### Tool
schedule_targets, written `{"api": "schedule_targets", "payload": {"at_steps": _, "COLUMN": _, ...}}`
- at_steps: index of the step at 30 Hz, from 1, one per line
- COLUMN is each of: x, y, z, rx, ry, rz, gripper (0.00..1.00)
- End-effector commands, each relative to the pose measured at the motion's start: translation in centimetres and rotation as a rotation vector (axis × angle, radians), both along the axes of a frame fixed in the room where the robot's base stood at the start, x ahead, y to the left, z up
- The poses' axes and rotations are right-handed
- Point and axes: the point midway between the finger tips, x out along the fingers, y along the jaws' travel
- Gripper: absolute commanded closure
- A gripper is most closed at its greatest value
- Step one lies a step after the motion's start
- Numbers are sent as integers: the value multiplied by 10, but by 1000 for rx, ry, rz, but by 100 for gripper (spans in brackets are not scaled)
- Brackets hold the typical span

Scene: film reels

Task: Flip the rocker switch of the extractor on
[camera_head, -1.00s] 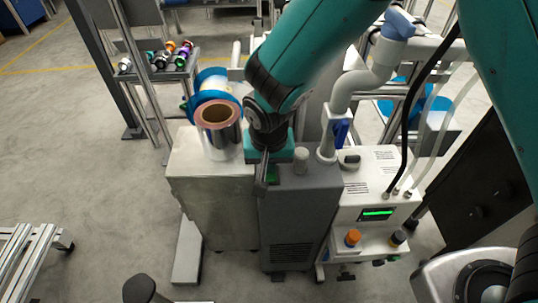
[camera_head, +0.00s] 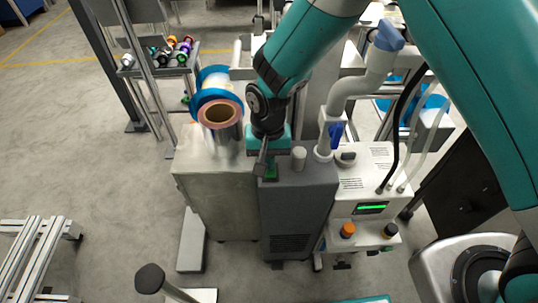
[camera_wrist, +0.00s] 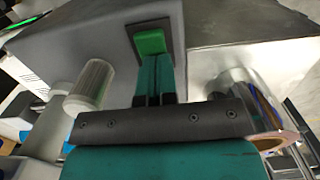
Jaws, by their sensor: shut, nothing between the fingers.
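The extractor (camera_head: 298,205) is a dark grey box in the middle of the head view, with a vent low on its front. Its green rocker switch (camera_head: 271,173) sits on the top face near the left edge. In the wrist view the green rocker (camera_wrist: 150,42) sits in a dark frame at top centre and looks tilted. My gripper (camera_head: 262,168) is shut and empty, pointing down over the switch. In the wrist view its teal fingers (camera_wrist: 154,85) end right at the rocker's near edge. I cannot tell whether they touch it.
A pale metal cabinet (camera_head: 212,195) with film reels (camera_head: 220,115) stands left of the extractor. A grey knob (camera_head: 299,158) rises from the extractor's top. A white unit (camera_head: 367,190) with a green display and a pipe (camera_head: 352,95) stands close on the right.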

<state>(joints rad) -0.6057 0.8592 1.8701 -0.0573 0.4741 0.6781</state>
Motion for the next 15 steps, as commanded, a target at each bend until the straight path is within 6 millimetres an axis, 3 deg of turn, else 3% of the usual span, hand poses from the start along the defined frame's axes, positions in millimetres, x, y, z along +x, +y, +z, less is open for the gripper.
{"api": "schedule_targets", "payload": {"at_steps": 1, "x": 1, "y": -2, "z": -11, "rx": -3, "ry": -4, "rz": -2, "gripper": 100}}
{"api": "schedule_targets", "payload": {"at_steps": 15, "x": -13, "y": -2, "z": -9, "rx": -6, "ry": -1, "rz": -4, "gripper": 100}}
